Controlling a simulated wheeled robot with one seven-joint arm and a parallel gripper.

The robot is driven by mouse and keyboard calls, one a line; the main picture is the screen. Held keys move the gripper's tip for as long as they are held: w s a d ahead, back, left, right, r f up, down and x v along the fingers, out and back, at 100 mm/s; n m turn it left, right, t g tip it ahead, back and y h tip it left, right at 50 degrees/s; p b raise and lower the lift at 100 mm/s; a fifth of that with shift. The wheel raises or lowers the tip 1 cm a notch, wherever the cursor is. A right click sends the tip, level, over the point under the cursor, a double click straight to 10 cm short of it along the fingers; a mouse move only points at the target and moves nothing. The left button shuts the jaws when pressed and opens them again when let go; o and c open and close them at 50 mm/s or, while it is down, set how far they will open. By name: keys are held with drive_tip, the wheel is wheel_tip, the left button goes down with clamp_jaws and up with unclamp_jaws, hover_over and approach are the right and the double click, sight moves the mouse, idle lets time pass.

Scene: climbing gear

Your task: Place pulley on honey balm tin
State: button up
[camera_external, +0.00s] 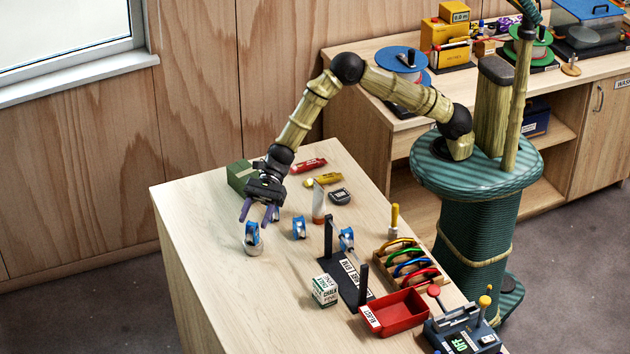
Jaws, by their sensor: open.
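A blue pulley (252,233) stands upright on a small round pale tin (254,250), near the left part of the wooden table; the tin's label is too small to read. My gripper (257,213) is open just above and behind this pulley, its purple fingers pointing down and holding nothing visible. The fingers look clear of the pulley, though the exact gap is hard to tell. A second blue pulley (299,228) stands on the table to the right. A third blue pulley (346,239) is by the dark stand.
A green box (240,177) sits behind my gripper. A white tube (318,205), a dark stand (350,283), a chalk box (325,290), a red tray (400,312) and a carabiner rack (408,265) crowd the right side. The table's front-left is clear.

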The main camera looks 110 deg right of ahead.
drive_tip(key=b+v, duration=0.1)
drive_tip(key=v, duration=0.8)
